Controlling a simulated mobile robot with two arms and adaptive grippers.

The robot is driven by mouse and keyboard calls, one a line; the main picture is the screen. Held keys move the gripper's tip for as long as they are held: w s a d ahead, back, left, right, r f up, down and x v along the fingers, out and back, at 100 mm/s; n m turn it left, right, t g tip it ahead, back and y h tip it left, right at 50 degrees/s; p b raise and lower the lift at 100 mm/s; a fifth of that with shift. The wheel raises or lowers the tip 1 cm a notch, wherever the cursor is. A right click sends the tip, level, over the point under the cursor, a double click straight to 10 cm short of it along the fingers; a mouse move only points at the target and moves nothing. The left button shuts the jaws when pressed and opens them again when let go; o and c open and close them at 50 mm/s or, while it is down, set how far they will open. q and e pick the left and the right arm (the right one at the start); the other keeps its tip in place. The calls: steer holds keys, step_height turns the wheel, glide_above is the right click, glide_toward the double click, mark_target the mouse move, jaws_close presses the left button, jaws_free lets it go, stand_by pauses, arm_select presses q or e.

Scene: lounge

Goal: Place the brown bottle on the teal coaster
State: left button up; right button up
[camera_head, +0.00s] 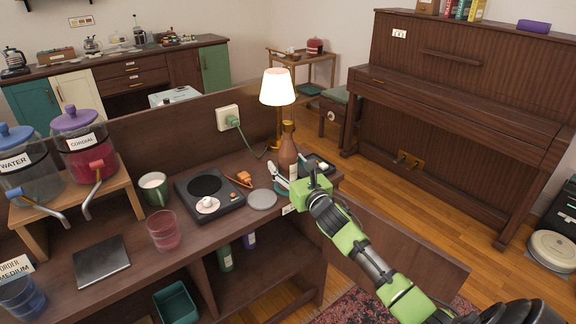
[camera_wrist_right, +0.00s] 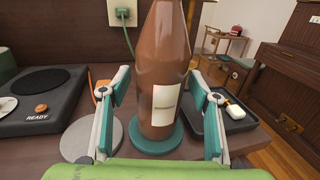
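The brown bottle (camera_head: 288,152) stands upright near the right end of the dark wooden counter, with a pale label. In the right wrist view the bottle (camera_wrist_right: 164,65) stands on the teal coaster (camera_wrist_right: 157,138), whose rim shows around its base. My right gripper (camera_head: 284,178) is at the bottle's lower part. In the right wrist view its fingers (camera_wrist_right: 160,95) are spread on either side of the bottle, with gaps between them and the glass. A grey coaster (camera_head: 262,199) lies just left of the bottle. My left gripper is not in view.
A black device with a round plate (camera_head: 209,196) stands left of the grey coaster. A black tray (camera_wrist_right: 222,128) with a white item lies right of the bottle. A lit lamp (camera_head: 277,92) stands behind. A glass (camera_head: 163,232) and mug (camera_head: 154,188) stand farther left.

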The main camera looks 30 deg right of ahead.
steer(key=shift+r, duration=0.15)
steer(key=shift+s+a+p, duration=0.85)
steer(key=shift+s+p, duration=1.05)
steer(key=shift+s, duration=4.1)
steer(key=s+a+f+m+g, duration=0.1)
steer(key=s+f+m+g, duration=0.3)
steer(key=f, duration=0.9)
steer(key=s+a+f+m+g, duration=0.15)
steer(key=s+f+m, duration=0.45)
steer(key=f, duration=0.6)
steer(key=s+a+f+m+g, duration=0.2)
steer(key=s+f+m+g, duration=0.3)
steer(key=f, duration=0.8)
steer(key=s+a+f+m+g+y, duration=0.1)
steer(key=s+a+f+m+g, duration=0.1)
steer(key=s+a+f+m, duration=0.2)
steer(key=s+a+f+m+g, duration=0.2)
steer(key=s+a+f+m, duration=0.2)
steer(key=s, duration=1.4)
steer(key=s+a+f+m+g+y, duration=0.1)
steer(key=s+a+f+m+g, duration=0.1)
steer(key=s+a+f+m, duration=0.3)
steer(key=s+f+m, duration=0.4)
steer(key=s+f, duration=0.3)
steer(key=f, duration=0.1)
steer(key=shift+f+y, duration=0.15)
steer(key=shift+y, duration=0.15)
